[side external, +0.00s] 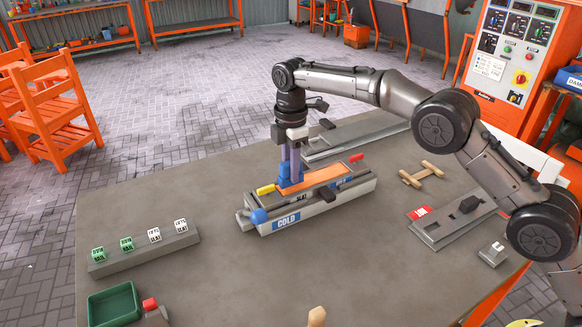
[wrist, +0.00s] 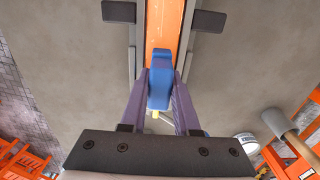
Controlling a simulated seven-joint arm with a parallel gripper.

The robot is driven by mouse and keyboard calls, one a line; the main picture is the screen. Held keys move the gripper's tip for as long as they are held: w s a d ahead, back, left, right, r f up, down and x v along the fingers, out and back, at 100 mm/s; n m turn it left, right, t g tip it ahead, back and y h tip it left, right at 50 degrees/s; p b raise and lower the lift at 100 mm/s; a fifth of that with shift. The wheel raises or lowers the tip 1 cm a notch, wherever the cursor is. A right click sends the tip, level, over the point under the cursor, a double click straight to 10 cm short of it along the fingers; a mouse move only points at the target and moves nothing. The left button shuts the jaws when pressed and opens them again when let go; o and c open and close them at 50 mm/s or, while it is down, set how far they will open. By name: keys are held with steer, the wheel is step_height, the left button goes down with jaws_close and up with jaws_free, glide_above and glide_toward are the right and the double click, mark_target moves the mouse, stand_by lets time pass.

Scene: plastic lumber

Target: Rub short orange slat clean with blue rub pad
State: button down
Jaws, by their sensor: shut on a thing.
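The short orange slat (side external: 322,176) lies flat along a grey fixture (side external: 330,203) marked COLD. In the wrist view the slat (wrist: 164,28) runs up from the pad between two dark blocks. My gripper (side external: 290,172) points down over the slat's left end, its purple fingers shut on the blue rub pad (side external: 284,182). In the wrist view the pad (wrist: 158,82) sits between the fingertips and covers the slat's near end. The pad appears to rest on the slat; exact contact is hard to tell. The slat's surface under the pad is hidden.
The fixture has a blue knob (side external: 259,216), a yellow handle (side external: 266,189) and a red handle (side external: 356,158). A grey strip with green and white blocks (side external: 145,249) and a green tray (side external: 114,304) lie left. Another grey fixture (side external: 455,220) lies right. Table between is clear.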

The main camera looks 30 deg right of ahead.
steer(key=shift+f, duration=0.6)
stand_by(0.6)
steer(key=shift+d, duration=0.2)
steer(key=shift+d+f, duration=0.15)
steer(key=shift+d, duration=1.05)
steer(key=shift+d, duration=0.15)
steer(key=shift+d, duration=0.15)
steer(key=shift+d+r, duration=0.15)
steer(key=shift+d, duration=1.1)
steer(key=shift+d+r, duration=0.1)
steer(key=shift+d, duration=1.1)
steer(key=shift+s+d+f, duration=0.1)
steer(key=shift+d+f, duration=0.05)
steer(key=shift+d, duration=1.15)
steer(key=shift+d+f, duration=0.15)
steer(key=shift+d, duration=1.15)
steer(key=shift+r, duration=0.15)
